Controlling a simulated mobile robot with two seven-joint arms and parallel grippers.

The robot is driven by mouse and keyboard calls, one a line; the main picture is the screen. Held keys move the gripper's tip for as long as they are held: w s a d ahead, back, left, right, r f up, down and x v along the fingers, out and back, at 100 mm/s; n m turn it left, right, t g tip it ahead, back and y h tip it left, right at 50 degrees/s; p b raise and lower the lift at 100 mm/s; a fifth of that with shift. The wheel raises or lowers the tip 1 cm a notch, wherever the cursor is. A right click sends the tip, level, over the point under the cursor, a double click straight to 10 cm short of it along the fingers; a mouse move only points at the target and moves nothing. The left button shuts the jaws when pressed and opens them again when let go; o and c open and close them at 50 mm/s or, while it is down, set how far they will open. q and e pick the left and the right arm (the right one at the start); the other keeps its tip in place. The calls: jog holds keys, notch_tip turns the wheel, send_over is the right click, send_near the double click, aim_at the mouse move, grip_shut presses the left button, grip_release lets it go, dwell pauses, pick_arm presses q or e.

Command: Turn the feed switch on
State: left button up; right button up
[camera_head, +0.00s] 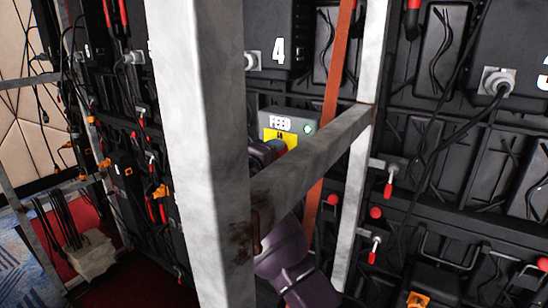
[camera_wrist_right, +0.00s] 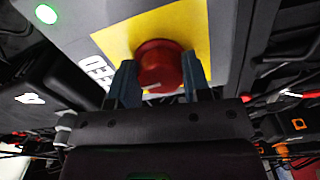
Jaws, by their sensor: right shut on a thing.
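The feed switch box (camera_head: 298,113) is grey, marked FEED, with a yellow panel (camera_head: 271,134) and a lit green light (camera_head: 308,128). It sits on the video wall's back, partly hidden behind a grey metal frame. In the right wrist view, the box (camera_wrist_right: 225,40) carries a round red knob (camera_wrist_right: 160,58) on the yellow panel (camera_wrist_right: 193,22). My right gripper (camera_wrist_right: 160,86) has one blue-grey finger on each side of the knob and is shut on it. In the head view, my right gripper (camera_head: 277,148) is partly hidden by the frame's crossbar. My left gripper is not in view.
A thick metal post (camera_head: 205,150) and a crossbar (camera_head: 310,155) stand in front of my right arm. An orange-red strip (camera_head: 331,95) runs beside the box. Black cables, panels and red-handled clamps (camera_head: 389,188) fill the right side.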

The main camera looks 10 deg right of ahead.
jog(key=shift+f+m, duration=0.15)
jog(key=shift+m, duration=0.45)
jog(key=o, duration=0.9)
jog(key=v, duration=0.7)
jog(key=shift+s+a, duration=0.2)
jog(key=shift+a, duration=0.05)
